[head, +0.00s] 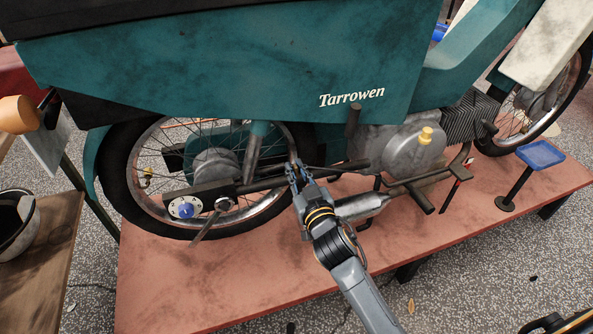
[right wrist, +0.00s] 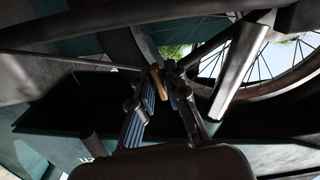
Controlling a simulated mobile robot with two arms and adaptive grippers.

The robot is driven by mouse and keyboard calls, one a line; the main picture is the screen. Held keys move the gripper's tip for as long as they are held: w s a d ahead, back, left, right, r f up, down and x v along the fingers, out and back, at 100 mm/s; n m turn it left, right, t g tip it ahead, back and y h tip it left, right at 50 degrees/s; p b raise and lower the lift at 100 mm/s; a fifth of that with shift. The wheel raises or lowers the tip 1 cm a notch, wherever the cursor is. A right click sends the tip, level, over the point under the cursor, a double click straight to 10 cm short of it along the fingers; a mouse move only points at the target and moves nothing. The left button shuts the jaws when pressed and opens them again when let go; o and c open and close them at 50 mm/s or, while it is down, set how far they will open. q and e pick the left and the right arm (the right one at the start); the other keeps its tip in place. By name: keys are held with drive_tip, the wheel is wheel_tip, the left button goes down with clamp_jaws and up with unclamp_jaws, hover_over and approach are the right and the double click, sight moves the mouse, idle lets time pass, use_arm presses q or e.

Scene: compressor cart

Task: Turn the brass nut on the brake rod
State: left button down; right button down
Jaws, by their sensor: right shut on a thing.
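My right gripper (head: 292,168) reaches in beside the motorcycle's rear wheel, its fingers just below the frame tubes. In the right wrist view its fingers (right wrist: 164,74) are closed together around a small brass-coloured piece (right wrist: 171,97), which looks like the brass nut. The fingers hide much of it. A thin grey rod (right wrist: 70,60), which looks like the brake rod, runs in from the left toward the fingertips. In the head view the nut is too small and too covered to make out.
The teal motorcycle (head: 240,65) stands on a red platform (head: 200,285). A silver muffler (head: 360,206) lies close right of my gripper, with the rear wheel (head: 115,180) to the left. A blue-topped stand (head: 541,154) is at the right. The platform's front is clear.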

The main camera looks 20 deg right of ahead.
drive_tip(key=shift+r+n+p, duration=0.1)
drive_tip(key=shift+n+p, duration=0.4)
drive_tip(key=shift+n, duration=0.4)
use_arm(q)
drive_tip(key=s+a+r+g+p, duration=0.1)
drive_tip(key=s+g+p, duration=0.1)
drive_tip(key=s, duration=0.3)
use_arm(e)
drive_tip(key=n, duration=0.3)
use_arm(q)
drive_tip(key=shift+g+y, duration=0.3)
drive_tip(key=shift+p+x, duration=0.5)
drive_tip(key=shift+x, duration=1.75)
use_arm(e)
drive_tip(key=shift+a+n, duration=0.1)
drive_tip(key=shift+n, duration=1.6)
use_arm(q)
drive_tip(key=shift+w+a, duration=0.1)
drive_tip(key=shift+a, duration=0.05)
use_arm(e)
drive_tip(key=c, duration=1.5)
unclamp_jaws()
use_arm(q)
drive_tip(key=shift+r, duration=0.1)
use_arm(e)
drive_tip(key=shift+s, duration=0.1)
